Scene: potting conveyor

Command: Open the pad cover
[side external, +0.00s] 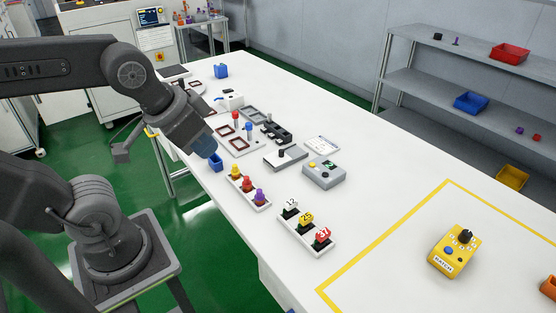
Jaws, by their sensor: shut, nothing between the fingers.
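My gripper (206,148) is at the end of my dark arm, pointing down over the near left edge of the white table. It is shut and empty; its fingertips are small and hard to make out.
A grey box with buttons (324,174) stands right of the plate. Trays with coloured pegs (249,192) and numbered pieces (306,230) lie nearer. Red- and blue-knobbed levers (242,129) stand behind.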

